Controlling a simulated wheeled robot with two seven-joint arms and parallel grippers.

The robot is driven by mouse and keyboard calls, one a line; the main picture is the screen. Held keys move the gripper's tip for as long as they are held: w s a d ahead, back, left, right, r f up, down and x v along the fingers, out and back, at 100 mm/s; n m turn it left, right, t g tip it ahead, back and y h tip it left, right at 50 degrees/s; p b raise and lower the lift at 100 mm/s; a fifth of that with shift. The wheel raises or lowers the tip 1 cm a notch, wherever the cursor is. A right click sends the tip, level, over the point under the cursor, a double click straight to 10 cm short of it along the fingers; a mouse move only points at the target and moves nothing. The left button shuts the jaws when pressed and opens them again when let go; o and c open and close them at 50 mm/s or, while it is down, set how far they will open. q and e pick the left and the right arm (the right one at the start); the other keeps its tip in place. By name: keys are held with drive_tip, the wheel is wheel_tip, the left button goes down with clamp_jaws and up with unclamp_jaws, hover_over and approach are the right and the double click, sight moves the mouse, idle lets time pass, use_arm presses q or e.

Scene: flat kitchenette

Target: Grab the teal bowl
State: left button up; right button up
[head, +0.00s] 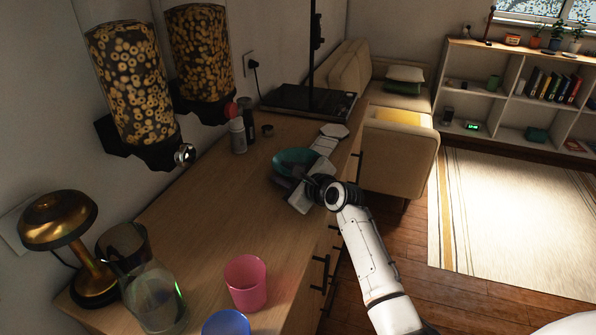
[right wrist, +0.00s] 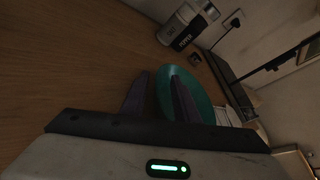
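The teal bowl (head: 296,157) stands on the wooden counter (head: 215,205), partly hidden by my right gripper (head: 287,177) in the head view. In the right wrist view the bowl (right wrist: 202,98) lies just ahead, with its near rim between the two dark fingers of the gripper (right wrist: 158,76). One finger is outside the rim and the other overlaps the bowl's inside. The fingers are apart, and I cannot tell whether they touch the bowl. My left gripper is not in view.
A pepper shaker (right wrist: 183,28) stands beyond the bowl. A pink cup (head: 246,283), a blue cup (head: 226,324), a glass pitcher (head: 155,295) and a brass lamp (head: 88,245) stand nearer. Cereal dispensers (head: 133,85) hang above. The middle counter is clear.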

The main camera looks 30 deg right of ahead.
drive_tip(key=shift+r, duration=0.1)
clamp_jaws()
